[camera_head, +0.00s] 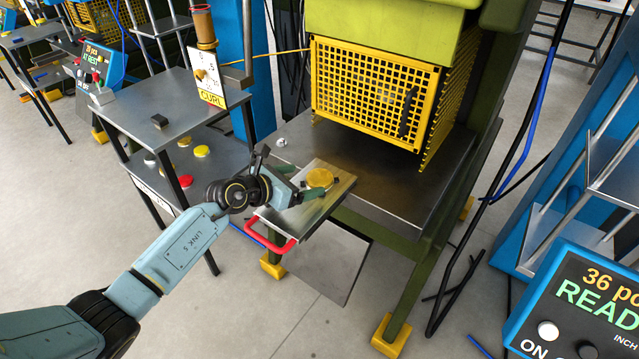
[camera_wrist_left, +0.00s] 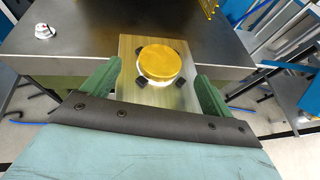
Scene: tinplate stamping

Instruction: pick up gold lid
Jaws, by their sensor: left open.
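The gold lid (camera_head: 319,178) is a round disc lying on a metal plate (camera_head: 328,206) that juts out from the front of the press table. In the left wrist view the gold lid (camera_wrist_left: 160,63) sits between small dark stops on the plate (camera_wrist_left: 130,74). My left gripper (camera_head: 308,192) is open at the plate. In the wrist view its two green fingers (camera_wrist_left: 157,90) stand apart, one on each side of the plate, with the lid between and slightly beyond them. No contact with the lid shows. My right gripper is not in view.
A yellow mesh guard (camera_head: 372,92) stands above the dark press table (camera_head: 385,185). A red handle (camera_head: 268,238) is at the plate's front end. A side table (camera_head: 195,165) with several coloured lids is at the left. A blue control box (camera_head: 570,305) is at lower right.

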